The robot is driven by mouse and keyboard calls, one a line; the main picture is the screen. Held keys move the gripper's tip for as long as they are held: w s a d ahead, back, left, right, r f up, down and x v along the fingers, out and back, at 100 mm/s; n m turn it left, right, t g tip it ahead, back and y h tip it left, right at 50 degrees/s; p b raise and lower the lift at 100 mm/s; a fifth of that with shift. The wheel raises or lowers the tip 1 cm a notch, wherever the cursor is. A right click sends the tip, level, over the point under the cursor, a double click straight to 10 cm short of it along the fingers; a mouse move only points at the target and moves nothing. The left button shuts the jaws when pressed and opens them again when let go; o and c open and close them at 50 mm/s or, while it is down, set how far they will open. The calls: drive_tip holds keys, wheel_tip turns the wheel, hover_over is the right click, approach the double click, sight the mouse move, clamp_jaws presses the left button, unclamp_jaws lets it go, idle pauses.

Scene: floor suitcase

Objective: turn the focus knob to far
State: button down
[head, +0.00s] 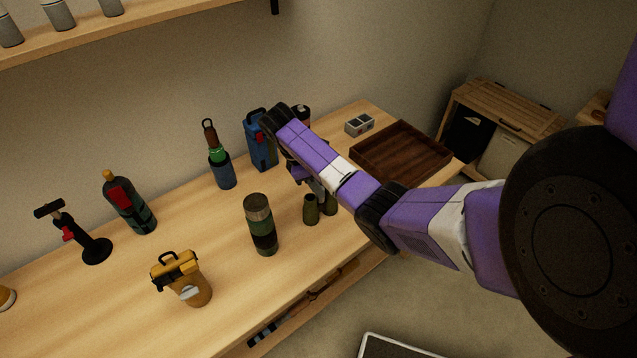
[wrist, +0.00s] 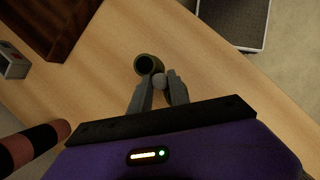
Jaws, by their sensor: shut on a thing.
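Dark green binoculars (head: 312,211) stand upright on the wooden table, near its front edge. In the wrist view one round barrel end (wrist: 148,64) shows just beyond my fingertips; the other barrel is hidden there. My gripper (wrist: 160,80) points down at the binoculars, its two grey fingers on either side of a small round grey knob (wrist: 160,83) beside the barrel. It is shut on this focus knob. In the head view my arm covers the knob and most of the gripper. No mark showing near or far is visible.
A green flask (head: 259,224) stands left of the binoculars. A blue canister (head: 258,147) and a bottle (head: 219,165) stand behind. A brown wooden tray (head: 400,150) and a small grey box (head: 359,124) lie to the right.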

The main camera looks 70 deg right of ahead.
drive_tip(key=shift+m, duration=0.4)
drive_tip(key=c, duration=1.2)
unclamp_jaws()
drive_tip(key=shift+c, duration=0.2)
drive_tip(key=shift+w+r, duration=0.1)
drive_tip(key=shift+r, duration=0.05)
